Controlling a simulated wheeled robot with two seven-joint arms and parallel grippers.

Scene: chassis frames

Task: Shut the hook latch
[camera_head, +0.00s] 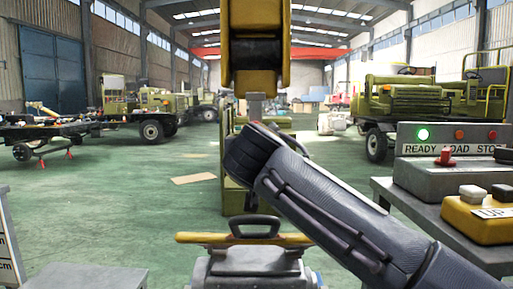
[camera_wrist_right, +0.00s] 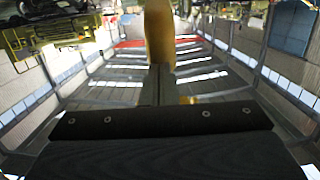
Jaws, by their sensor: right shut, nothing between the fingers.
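A yellow hook block (camera_head: 255,75) hangs at the top centre of the head view, with a short grey shank (camera_head: 257,106) below it. My right arm crosses in front of the space beneath the shank, so the hook and its latch cannot be made out there. In the right wrist view my right gripper (camera_wrist_right: 159,80) is shut and empty, its grey fingers together. A blurred yellow part (camera_wrist_right: 159,32) stands just beyond the fingertips; whether they touch it I cannot tell. My left gripper is not in view.
A grey load with a dark handle (camera_head: 254,220) and yellow bar stands below my right arm. A control box (camera_head: 450,140) with a lit green lamp and a yellow pendant (camera_head: 480,220) are on a grey table at right. Vehicles stand farther back; green floor lies open at left.

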